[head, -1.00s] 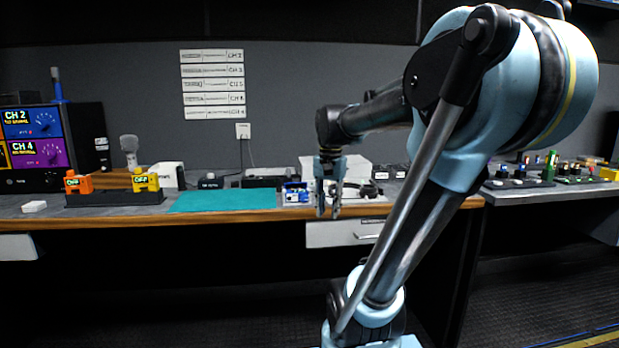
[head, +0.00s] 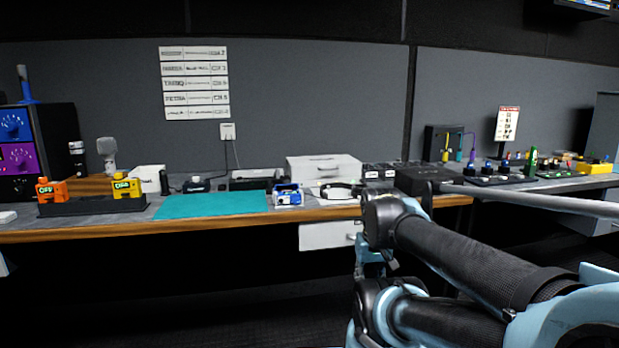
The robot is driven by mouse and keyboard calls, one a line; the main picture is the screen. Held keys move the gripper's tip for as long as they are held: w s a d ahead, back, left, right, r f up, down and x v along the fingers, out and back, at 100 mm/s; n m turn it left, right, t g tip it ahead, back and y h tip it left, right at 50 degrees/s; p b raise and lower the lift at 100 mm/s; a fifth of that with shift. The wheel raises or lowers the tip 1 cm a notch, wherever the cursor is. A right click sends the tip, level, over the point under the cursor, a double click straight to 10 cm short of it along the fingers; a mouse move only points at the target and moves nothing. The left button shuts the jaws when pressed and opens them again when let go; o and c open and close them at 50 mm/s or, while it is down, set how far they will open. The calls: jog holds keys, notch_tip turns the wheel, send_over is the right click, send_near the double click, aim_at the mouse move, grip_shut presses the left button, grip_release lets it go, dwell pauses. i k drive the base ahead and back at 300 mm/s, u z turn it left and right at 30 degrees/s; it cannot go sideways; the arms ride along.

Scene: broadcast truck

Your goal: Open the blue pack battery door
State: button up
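The blue pack (head: 288,196) lies on the desk just right of the teal mat, near the front edge. It is small, with blue and whitish parts; its battery door cannot be made out at this size. My gripper (head: 371,262) hangs below my dark wrist, in front of the desk and lower right of the blue pack, apart from it. Its fingers are small, dark and partly hidden by my arm, so their opening is unclear.
The teal mat (head: 225,204) is bare. An orange pack (head: 52,191) and a yellow pack (head: 127,188) stand in a black rack (head: 90,206) at left. A headset (head: 340,191) and a white drawer box (head: 325,168) are right of and behind the blue pack. A drawer (head: 328,235) is below.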

aim_at(286, 183)
jog(key=z, duration=0.25)
jog(key=k, duration=0.95)
jog(key=u, duration=0.6)
jog(key=i, duration=0.95)
